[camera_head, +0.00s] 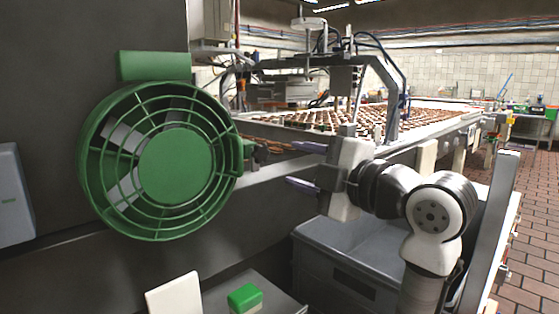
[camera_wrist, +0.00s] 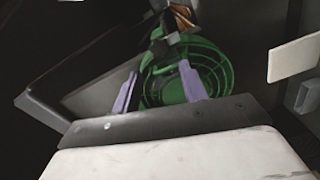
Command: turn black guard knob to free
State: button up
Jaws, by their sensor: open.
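A round green fan guard (camera_head: 175,165) with a solid centre disc is mounted on the dark wall at the left of the head view. It also shows in the wrist view (camera_wrist: 216,68), beyond my fingers. A small green bracket (camera_head: 248,150) sits on its right rim. I cannot make out a black knob in either view. My gripper (camera_head: 297,166) is to the right of the guard, apart from it, with its two purple fingers pointing left. The fingers are spread and nothing is between them. In the wrist view my gripper (camera_wrist: 158,80) partly covers the guard.
A grey bin (camera_head: 345,262) stands below my gripper. A green button box (camera_head: 245,297) and a white panel (camera_head: 174,298) are at the bottom. A conveyor (camera_head: 415,125) with many brown pieces runs behind my arm. Brick-tiled floor (camera_head: 535,235) is clear at the right.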

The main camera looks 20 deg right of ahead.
jog(key=v, duration=0.5)
jog(key=shift+s+d, duration=0.1)
jog(key=shift+s, duration=0.25)
